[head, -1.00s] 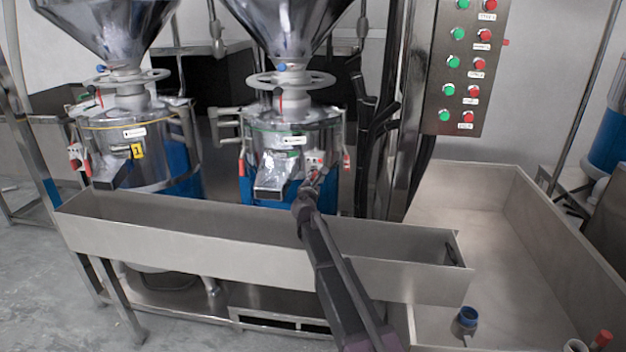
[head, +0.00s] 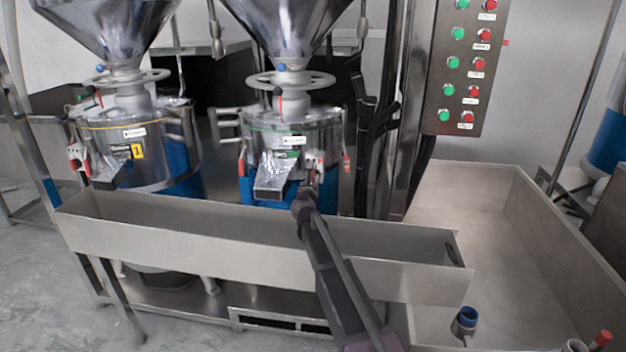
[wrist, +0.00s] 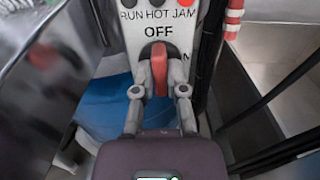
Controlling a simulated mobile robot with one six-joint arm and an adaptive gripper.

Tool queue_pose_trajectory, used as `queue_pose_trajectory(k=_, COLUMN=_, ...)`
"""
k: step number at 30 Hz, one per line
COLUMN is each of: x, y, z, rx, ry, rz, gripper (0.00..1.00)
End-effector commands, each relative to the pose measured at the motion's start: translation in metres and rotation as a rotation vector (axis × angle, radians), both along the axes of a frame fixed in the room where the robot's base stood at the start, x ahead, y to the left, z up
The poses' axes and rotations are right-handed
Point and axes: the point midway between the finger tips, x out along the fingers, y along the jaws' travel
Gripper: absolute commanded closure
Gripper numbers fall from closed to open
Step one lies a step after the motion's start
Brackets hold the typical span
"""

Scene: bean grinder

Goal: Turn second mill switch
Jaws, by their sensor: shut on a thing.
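The second mill (head: 300,135) is the right one of two steel mills, with a blue lower body and a spout (head: 272,178). Its white switch panel (head: 314,158) is right of the spout. In the wrist view the panel (wrist: 130,28) reads "RUN HOT JAM" and "OFF", with a red switch handle (wrist: 159,66) below. My gripper (wrist: 159,85) is shut on this handle, one finger on each side. The handle stands upright, towards "OFF". In the head view my gripper (head: 311,182) reaches the panel over the trough, its fingertips too small to make out.
A long steel trough (head: 250,248) runs in front of both mills. The first mill (head: 135,150) stands at left. A control box (head: 465,65) with green and red buttons is at right, above a wide steel bin (head: 470,195).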

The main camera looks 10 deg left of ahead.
Motion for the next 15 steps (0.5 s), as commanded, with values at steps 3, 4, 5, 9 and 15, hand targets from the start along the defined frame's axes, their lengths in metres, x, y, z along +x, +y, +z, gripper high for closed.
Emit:
queue_pose_trajectory(k=3, x=0.0042, y=0.0009, z=0.0010, rx=-0.006, ry=-0.002, rz=0.001, gripper=1.00)
queue_pose_trajectory(k=4, x=0.0042, y=0.0009, z=0.0010, rx=-0.006, ry=-0.002, rz=0.001, gripper=1.00)
queue_pose_trajectory(k=5, x=0.0042, y=0.0009, z=0.0010, rx=-0.006, ry=-0.002, rz=0.001, gripper=1.00)
queue_pose_trajectory(k=9, x=0.0042, y=0.0010, z=0.0010, rx=-0.005, ry=-0.002, rz=0.001, gripper=0.50)
queue_pose_trajectory(k=15, x=0.0032, y=0.0005, z=0.0007, rx=-0.003, ry=-0.001, rz=0.000, gripper=0.49)
